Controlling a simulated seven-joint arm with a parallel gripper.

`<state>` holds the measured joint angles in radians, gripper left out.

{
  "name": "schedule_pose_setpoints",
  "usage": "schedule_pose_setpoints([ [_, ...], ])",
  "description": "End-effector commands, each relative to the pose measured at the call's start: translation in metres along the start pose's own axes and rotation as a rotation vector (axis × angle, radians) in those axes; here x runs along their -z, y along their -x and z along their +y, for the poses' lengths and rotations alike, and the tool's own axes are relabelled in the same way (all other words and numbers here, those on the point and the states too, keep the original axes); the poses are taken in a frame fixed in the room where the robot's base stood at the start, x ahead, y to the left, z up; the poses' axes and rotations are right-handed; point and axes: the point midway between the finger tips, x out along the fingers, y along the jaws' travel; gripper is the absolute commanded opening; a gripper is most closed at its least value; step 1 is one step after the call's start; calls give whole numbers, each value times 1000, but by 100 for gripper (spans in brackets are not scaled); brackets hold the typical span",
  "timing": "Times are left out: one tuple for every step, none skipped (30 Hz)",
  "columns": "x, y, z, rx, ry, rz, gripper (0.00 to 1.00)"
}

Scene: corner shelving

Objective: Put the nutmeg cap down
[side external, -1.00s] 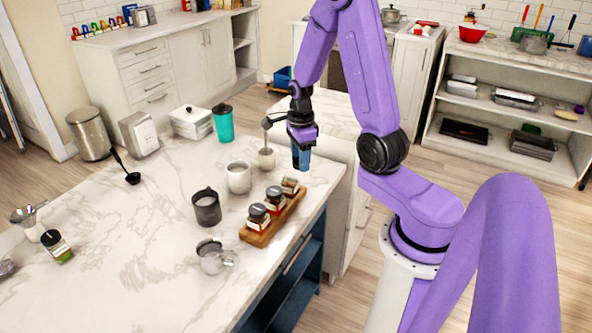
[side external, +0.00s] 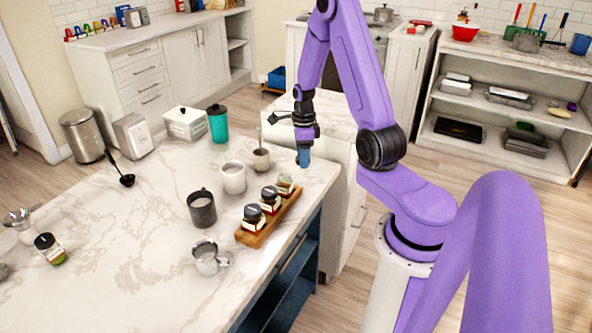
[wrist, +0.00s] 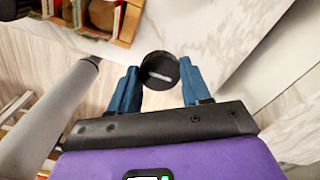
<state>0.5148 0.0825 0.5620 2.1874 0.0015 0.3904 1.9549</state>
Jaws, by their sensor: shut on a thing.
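My gripper (wrist: 155,80) is shut on the nutmeg cap (wrist: 160,71), a round black lid between the blue fingertips in the wrist view. In the side view my gripper (side external: 303,158) points down near the right corner of the marble island (side external: 120,240). The cap cannot be made out there. A wooden rack (side external: 262,238) lies along the island's right edge, to the gripper's lower left, with a row of spice jars. Two jars have dark caps. The far jar (side external: 285,185) shows no dark cap. The rack also shows at the wrist view's top left (wrist: 124,42).
A white mug (side external: 233,178), a small cup with a utensil (side external: 261,160) and a dark mug (side external: 202,208) stand left of the gripper and rack. A metal pitcher (side external: 207,258) stands nearer. Bare marble lies around the island's right corner.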

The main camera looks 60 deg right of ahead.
Motion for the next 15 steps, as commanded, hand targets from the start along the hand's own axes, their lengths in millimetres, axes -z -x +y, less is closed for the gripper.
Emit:
schedule_pose_setpoints([
  [-2,-9,-4,-5,1,2,12],
  [-3,-13,-7,-5,1,2,12],
  [-5,-19,-11,-4,1,2,12],
  [-6,-22,-15,-4,1,2,12],
  [-8,-26,-18,-3,1,1,12],
  [-9,-31,-21,-4,1,2,12],
  [-10,-34,-24,-3,2,1,12],
  [-11,-37,-25,-4,2,2,12],
  [-13,-40,-29,-2,1,1,12],
  [-13,-42,-30,-3,1,1,12],
  [-14,-44,-31,-3,1,1,12],
  [-14,-45,-33,-2,1,1,12],
  [-15,-46,-34,-1,1,1,12],
  [-15,-47,-34,-2,1,1,12],
  [-16,-49,-35,-2,2,1,12],
])
